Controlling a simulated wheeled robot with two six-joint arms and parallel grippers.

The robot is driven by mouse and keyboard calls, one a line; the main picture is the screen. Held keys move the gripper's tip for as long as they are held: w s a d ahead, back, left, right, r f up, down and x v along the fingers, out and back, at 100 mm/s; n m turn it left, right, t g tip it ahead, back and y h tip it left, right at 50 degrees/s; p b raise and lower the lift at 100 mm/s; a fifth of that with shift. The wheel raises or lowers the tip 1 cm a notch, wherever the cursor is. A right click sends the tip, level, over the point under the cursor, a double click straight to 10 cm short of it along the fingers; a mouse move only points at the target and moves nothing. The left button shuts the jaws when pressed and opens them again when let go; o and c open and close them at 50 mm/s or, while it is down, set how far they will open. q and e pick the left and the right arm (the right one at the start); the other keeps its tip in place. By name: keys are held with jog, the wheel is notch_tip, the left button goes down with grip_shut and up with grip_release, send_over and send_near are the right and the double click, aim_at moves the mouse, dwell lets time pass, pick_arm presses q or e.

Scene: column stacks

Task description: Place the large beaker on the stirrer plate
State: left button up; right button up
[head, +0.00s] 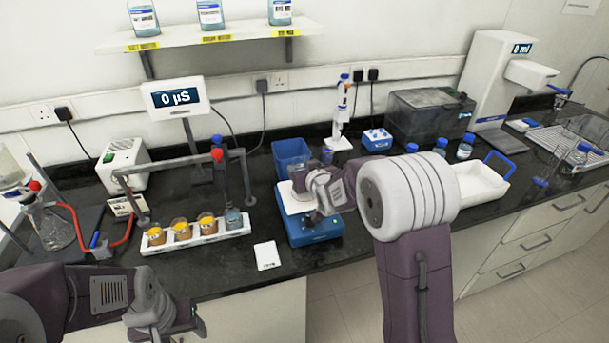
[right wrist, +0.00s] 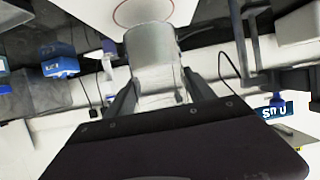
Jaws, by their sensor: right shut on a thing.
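The large beaker (right wrist: 153,60) is clear grey glass and sits between the two fingers of my right gripper (right wrist: 152,98) in the right wrist view. In the head view my right gripper (head: 304,180) is over the stirrer (head: 314,230), which has a blue base and a white top plate (head: 291,203). The beaker's far end overlaps the white plate (right wrist: 85,8) and its red ring in the right wrist view. I cannot tell whether it touches the plate. In the head view the gripper mostly hides the beaker. My left gripper (head: 190,322) is low at the front left, apart from everything; its fingers are unclear.
A white rack with orange-filled beakers (head: 196,234) stands left of the stirrer. A blue bin (head: 291,157) is behind it. A white tray (head: 482,188) stands to the right. A white card (head: 267,256) lies at the front edge. A pipette stand (head: 340,120) is behind.

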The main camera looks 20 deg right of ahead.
notch_tip(320, 180, down, 2)
jog(key=shift+w+f, duration=0.1)
jog(key=shift+w, duration=0.05)
jog(key=shift+f, duration=0.15)
jog(key=o, duration=1.6)
jog(key=shift+o, duration=0.2)
